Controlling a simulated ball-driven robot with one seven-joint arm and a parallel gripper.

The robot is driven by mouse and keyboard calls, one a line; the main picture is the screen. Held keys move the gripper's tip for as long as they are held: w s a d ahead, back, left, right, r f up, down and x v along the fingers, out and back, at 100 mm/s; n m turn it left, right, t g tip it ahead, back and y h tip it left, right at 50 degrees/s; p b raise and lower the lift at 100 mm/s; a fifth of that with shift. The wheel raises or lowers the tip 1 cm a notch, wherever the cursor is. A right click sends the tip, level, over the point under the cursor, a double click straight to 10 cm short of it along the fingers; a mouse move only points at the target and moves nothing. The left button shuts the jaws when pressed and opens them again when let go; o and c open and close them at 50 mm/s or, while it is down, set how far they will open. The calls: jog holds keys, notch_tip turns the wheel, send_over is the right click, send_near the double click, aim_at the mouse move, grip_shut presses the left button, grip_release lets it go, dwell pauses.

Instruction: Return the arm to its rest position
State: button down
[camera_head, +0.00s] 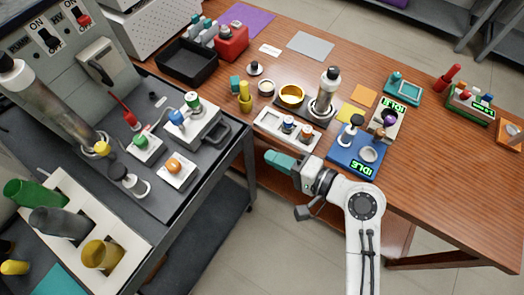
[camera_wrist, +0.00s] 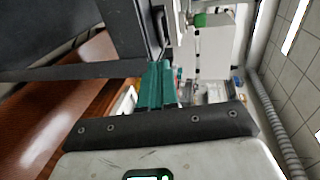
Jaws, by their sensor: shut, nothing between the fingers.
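My gripper (camera_head: 275,159) is at the middle of the head view, at the end of my white arm. Its teal fingers are together with nothing between them, and they point left toward the grey cart. In the head view the gripper shows over the front edge of the wooden table (camera_head: 440,195). In the wrist view the teal fingers (camera_wrist: 159,85) also show closed and empty. My arm reaches up from the bottom of the head view and bends at the wrist.
The grey cart (camera_head: 215,165) with devices stands left of the gripper. On the table near it are a white tray with vials (camera_head: 262,127), a blue device (camera_head: 345,165) marked IDLE and a metal cylinder stand (camera_head: 326,90). Bare floor (camera_head: 260,260) lies below the gripper.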

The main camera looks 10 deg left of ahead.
jog(key=shift+s+d+r, duration=0.15)
jog(key=shift+s+d, duration=0.1)
jog(key=shift+d, duration=0.4)
jog(key=s+d+f+n+g+h, duration=0.1)
jog(key=s+d+f+h, duration=0.35)
jog(key=d, duration=0.25)
jog(key=s+d+f+n+g+h, duration=0.1)
jog(key=s+d+f+n+h, duration=0.15)
jog(key=d+f, duration=0.35)
jog(key=s+d+g+h, duration=0.2)
jog(key=s+d+h, duration=0.5)
jog(key=s+d, duration=0.6)
jog(key=d, duration=0.3)
jog(key=shift+s+r+g+h, duration=0.15)
jog(key=shift+r+g+h, duration=0.15)
jog(key=shift+r, duration=0.1)
